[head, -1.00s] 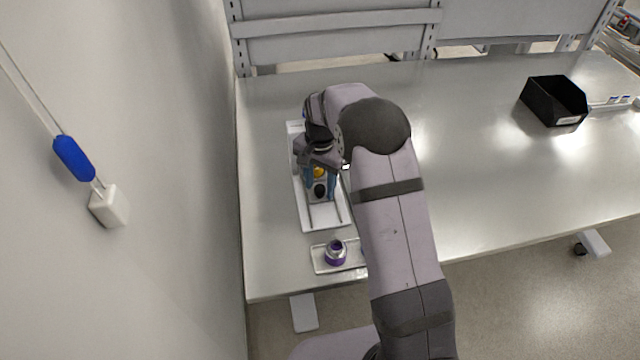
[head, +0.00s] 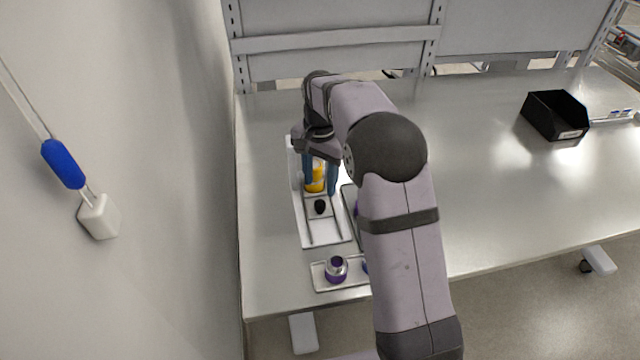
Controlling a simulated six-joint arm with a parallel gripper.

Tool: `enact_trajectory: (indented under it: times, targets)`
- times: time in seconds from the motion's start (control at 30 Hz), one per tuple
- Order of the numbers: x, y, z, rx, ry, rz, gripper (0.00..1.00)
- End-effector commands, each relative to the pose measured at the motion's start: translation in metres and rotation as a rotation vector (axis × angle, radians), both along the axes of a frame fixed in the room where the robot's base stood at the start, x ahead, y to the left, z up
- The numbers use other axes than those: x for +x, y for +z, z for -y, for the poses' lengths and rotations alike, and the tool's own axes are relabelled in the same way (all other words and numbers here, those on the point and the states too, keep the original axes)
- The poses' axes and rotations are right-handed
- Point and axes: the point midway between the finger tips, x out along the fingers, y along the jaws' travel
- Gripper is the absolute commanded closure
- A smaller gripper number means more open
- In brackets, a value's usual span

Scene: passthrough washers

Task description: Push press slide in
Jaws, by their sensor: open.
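The press base (head: 333,237) is a long white plate lying on the bench at the left, with two dark rails along it. The press slide (head: 319,208), a grey block with a black knob, sits on the rails. A yellow-orange part (head: 315,180) stands just behind the black knob. My gripper (head: 319,188) points down over the slide, its two blue fingers apart on either side of the yellow part. I cannot tell whether the fingers touch anything.
A small white tray (head: 322,283) with a purple and silver ring-shaped part (head: 336,268) lies in front of the press. Another tray is partly hidden by my arm. A black bin (head: 555,115) stands at the back right.

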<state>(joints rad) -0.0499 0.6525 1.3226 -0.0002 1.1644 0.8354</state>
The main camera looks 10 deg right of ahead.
Motion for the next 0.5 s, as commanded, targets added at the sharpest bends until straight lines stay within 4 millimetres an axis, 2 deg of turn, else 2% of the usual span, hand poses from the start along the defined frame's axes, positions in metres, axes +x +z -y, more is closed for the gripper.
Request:
enact_trajectory:
  times: [0.17, 0.4, 0.5]
  targets:
    - [0.0, -0.001, 0.0, 0.0, 0.0, 0.0, 0.57]
    - [0.003, -0.013, -0.01, -0.001, 0.022, 0.025, 0.57]
    - [0.003, -0.006, -0.009, -0.015, 0.173, 0.03, 0.57]
